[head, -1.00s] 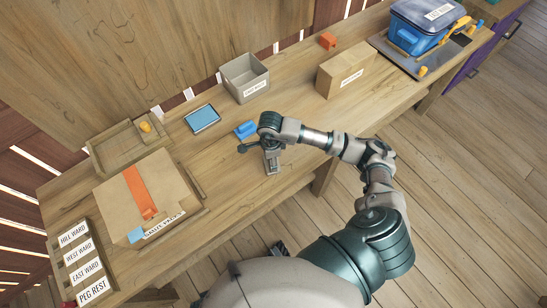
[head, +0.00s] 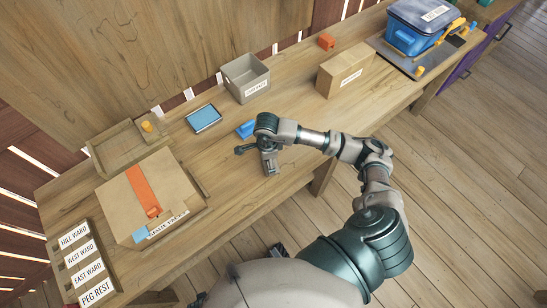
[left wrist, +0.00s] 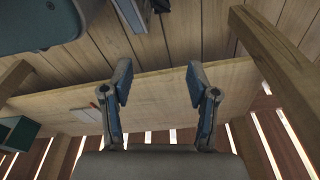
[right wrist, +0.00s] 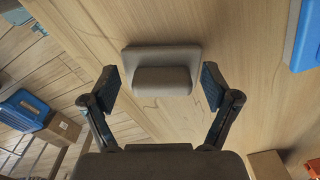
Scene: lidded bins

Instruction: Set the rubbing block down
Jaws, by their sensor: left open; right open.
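The rubbing block (right wrist: 163,72), a grey flat plate with a rounded grip, shows in the right wrist view. It appears to rest on the wooden bench top. My right gripper (right wrist: 160,88) is open, with one finger at each side of the block's near end and gaps between. In the head view my right gripper (head: 269,161) is low over the bench's front half, and I cannot make out the block there. My left gripper (left wrist: 157,84) is open and empty in the left wrist view, with a bench edge and floorboards beyond it.
A blue block (head: 246,129) lies close behind my right gripper. A blue-topped pad (head: 203,118), a grey bin (head: 246,78) and a cardboard box (head: 345,70) stand farther back.

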